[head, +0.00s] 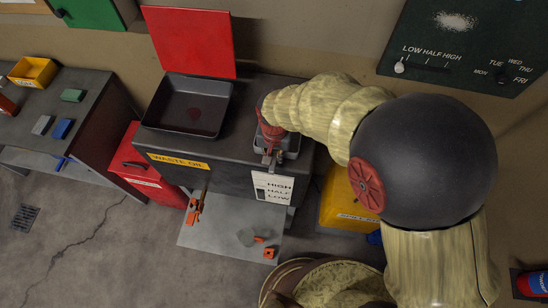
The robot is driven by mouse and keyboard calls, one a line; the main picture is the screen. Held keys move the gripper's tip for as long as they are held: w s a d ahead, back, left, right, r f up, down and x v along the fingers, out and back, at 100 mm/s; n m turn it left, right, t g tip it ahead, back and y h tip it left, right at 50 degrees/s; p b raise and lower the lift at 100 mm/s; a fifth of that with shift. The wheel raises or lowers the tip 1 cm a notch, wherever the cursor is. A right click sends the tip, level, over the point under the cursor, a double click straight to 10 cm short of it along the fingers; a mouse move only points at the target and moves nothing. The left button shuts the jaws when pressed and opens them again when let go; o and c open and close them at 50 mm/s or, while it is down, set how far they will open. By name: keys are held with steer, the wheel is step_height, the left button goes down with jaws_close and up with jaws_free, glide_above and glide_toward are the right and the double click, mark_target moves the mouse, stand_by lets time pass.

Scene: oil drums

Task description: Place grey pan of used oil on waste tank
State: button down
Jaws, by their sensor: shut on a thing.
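The waste tank (225,176) is a dark box with a yellow WASTE OIL label. A dark square basin (178,98) with a dark red stain inside sits on its top at the left. My gripper (270,153) is over the right part of the tank top, to the right of the basin. It is shut on the rim of a small grey pan (291,144), mostly hidden beneath my gripper and arm. The pan's contents are hidden, and I cannot tell whether it touches the tank top.
A red panel (190,42) stands upright behind the basin. A workbench (92,88) with coloured blocks is at the left, with a red bin (145,168) between. A yellow bin (345,205) is right of the tank. A dark control panel (470,45) hangs at upper right.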

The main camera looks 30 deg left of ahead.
steer(key=c, duration=1.8)
jaws_free()
steer(key=shift+f, duration=0.1)
step_height(320, 180, up, 12)
steer(key=shift+r, duration=0.1)
steer(key=shift+d, duration=0.1)
